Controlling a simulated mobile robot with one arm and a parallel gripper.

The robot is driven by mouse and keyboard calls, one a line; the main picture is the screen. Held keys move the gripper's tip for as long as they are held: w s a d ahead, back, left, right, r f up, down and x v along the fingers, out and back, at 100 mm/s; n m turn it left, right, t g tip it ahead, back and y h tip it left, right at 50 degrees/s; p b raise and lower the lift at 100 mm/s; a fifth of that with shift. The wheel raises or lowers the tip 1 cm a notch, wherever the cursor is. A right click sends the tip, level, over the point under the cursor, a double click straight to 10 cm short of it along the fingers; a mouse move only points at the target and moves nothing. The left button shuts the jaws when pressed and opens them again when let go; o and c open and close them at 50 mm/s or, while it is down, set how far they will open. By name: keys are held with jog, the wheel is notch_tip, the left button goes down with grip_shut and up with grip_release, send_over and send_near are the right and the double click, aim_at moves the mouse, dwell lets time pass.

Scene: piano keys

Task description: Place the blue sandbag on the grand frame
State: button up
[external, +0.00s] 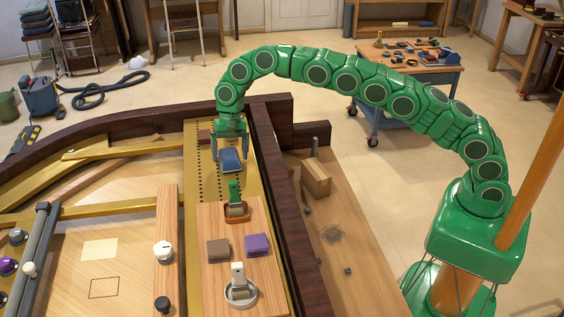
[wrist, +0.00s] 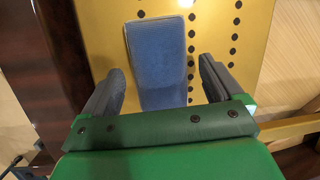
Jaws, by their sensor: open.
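The blue sandbag (external: 231,160) lies over the gold, hole-dotted part of the grand frame (external: 196,165), just beyond a wooden board. My gripper (external: 230,150) is above it, pointing down, with its fingers apart. In the wrist view the blue sandbag (wrist: 160,62) extends between and past the two dark fingers of my gripper (wrist: 160,85), with a gap on each side. The gold frame (wrist: 215,15) shows around and beneath it. Whether the bag rests fully flat is hard to tell.
The wooden board (external: 213,268) holds a brown bag (external: 218,250), a purple bag (external: 257,244), a green-handled tool (external: 236,198) and a round metal-ringed piece (external: 240,287). A dark piano rim (external: 280,200) stands right of it. A wooden block (external: 316,178) sits beyond the rim.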

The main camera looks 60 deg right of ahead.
aim_at(231, 148)
jog(key=v, duration=0.6)
jog(key=shift+w+r, duration=0.1)
jog(key=shift+r, duration=0.25)
jog(key=shift+d+r, duration=0.15)
jog(key=shift+r, duration=0.25)
jog(key=shift+s+d+r, duration=0.2)
jog(key=shift+d+r, duration=0.15)
jog(key=shift+r, duration=0.05)
jog(key=s+d+r+n, duration=0.1)
jog(key=s+d+r, duration=0.3)
jog(key=s+d, duration=0.3)
jog(key=s+d+r+n+h, duration=0.1)
jog(key=s+d+r, duration=0.35)
jog(key=s, duration=0.45)
jog(key=s+d+r+n, duration=0.1)
jog(key=s+d+r, duration=0.3)
jog(key=s+d, duration=0.35)
jog(key=s+d+f+n, duration=0.1)
jog(key=s+d+f, duration=0.1)
jog(key=s, duration=0.9)
jog(key=s+d+f+n+h, duration=0.1)
jog(key=s+d, duration=0.4)
jog(key=s, duration=0.7)
jog(key=s+d+f+n+h, duration=0.1)
jog(key=s+d+f+n, duration=0.1)
jog(key=s, duration=1)
jog(key=shift+d+f+g, duration=0.3)
jog(key=shift+d+f, duration=0.6)
jog(key=shift+d, duration=0.3)
